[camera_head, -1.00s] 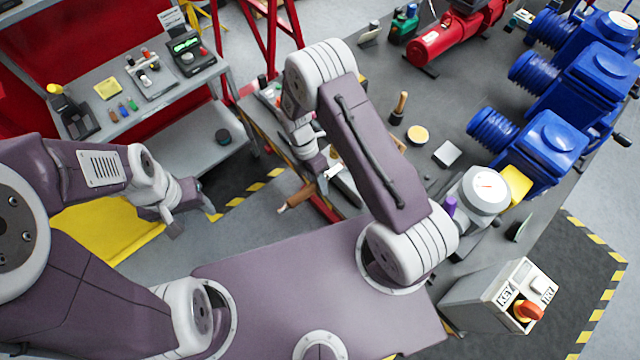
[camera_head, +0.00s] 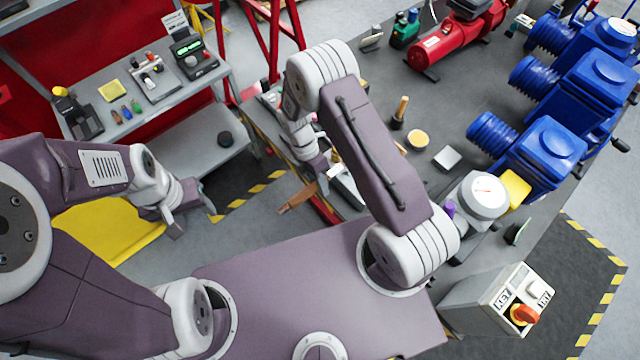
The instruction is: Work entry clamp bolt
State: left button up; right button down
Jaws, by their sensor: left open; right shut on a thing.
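My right gripper (camera_head: 322,184) is at the near-left edge of the dark workbench (camera_head: 462,88), partly hidden by its own arm. It is shut on a tool with a brown wooden-looking handle (camera_head: 297,198). The handle sticks out to the lower left, past the bench edge and over the floor. The tool's other end is hidden or too small to make out. My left gripper (camera_head: 174,226) is open and empty over the floor, beside the yellow panel. Several blue valve actuators (camera_head: 548,148) stand along the right of the bench. I cannot pick out a clamp bolt.
A round white gauge (camera_head: 483,196) and a yellow block (camera_head: 515,188) are beside the nearest actuator. A key box with a red knob (camera_head: 524,315) stands at the lower right. A red cylinder (camera_head: 452,45) lies at the back. A grey side shelf (camera_head: 190,150) is at the left.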

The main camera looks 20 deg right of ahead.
jog(key=shift+r+p, duration=1.3)
jog(key=shift+r, duration=0.5)
